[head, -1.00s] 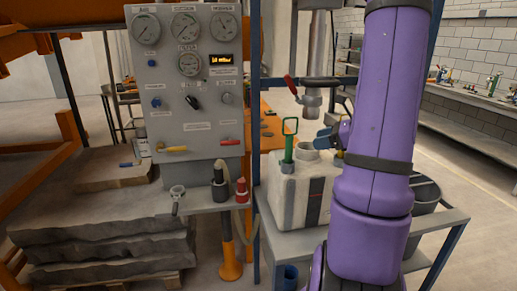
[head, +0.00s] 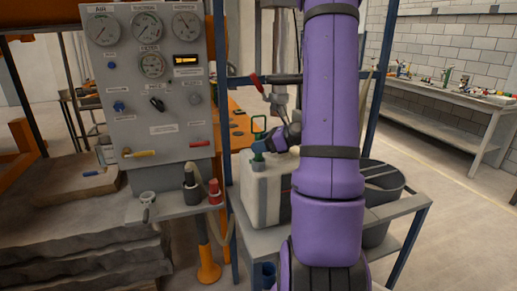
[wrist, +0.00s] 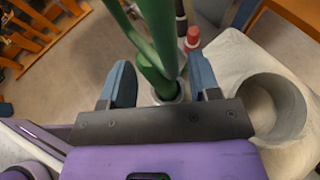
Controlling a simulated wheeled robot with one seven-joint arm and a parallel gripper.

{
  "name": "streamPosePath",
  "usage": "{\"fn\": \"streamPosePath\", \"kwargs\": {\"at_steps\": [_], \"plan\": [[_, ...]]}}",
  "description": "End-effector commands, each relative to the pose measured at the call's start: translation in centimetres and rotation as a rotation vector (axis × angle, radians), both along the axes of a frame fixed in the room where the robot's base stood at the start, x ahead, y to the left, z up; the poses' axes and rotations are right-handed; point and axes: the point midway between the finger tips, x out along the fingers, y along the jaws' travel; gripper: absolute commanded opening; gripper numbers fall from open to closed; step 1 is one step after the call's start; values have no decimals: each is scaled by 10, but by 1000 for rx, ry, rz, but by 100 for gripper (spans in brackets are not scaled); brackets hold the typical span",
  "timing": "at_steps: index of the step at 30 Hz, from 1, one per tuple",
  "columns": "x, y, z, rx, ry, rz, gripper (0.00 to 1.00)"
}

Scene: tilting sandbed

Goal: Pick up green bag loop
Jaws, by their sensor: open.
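The green bag loop (head: 259,125) stands upright out of the top of a white container (head: 263,187) in the head view. My gripper (head: 262,147) is at its stem, just above the container. In the wrist view my gripper (wrist: 162,78) is open, with one blue finger on each side of the green loop (wrist: 157,50). The stem runs down between the fingers into a round grey opening. I cannot tell whether either finger touches it. My arm hides part of the container in the head view.
A grey gauge panel (head: 150,90) stands at the left, with a small shelf holding a black-and-red pair of fittings (head: 203,191) below it. A dark bucket (head: 382,203) stands right of my arm. A wide round opening (wrist: 271,108) is right of the gripper in the wrist view.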

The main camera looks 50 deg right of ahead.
Motion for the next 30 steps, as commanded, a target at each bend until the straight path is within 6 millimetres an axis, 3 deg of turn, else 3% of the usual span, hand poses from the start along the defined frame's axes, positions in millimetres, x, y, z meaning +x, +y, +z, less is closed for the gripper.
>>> {"fn": "streamPosePath", "kwargs": {"at_steps": [10, 18, 30], "plan": [[8, 3, -4, 0, 1, 0, 56], [8, 3, -4, 1, 0, 0, 1], [8, 3, 2, -2, -1, 0, 1]]}}
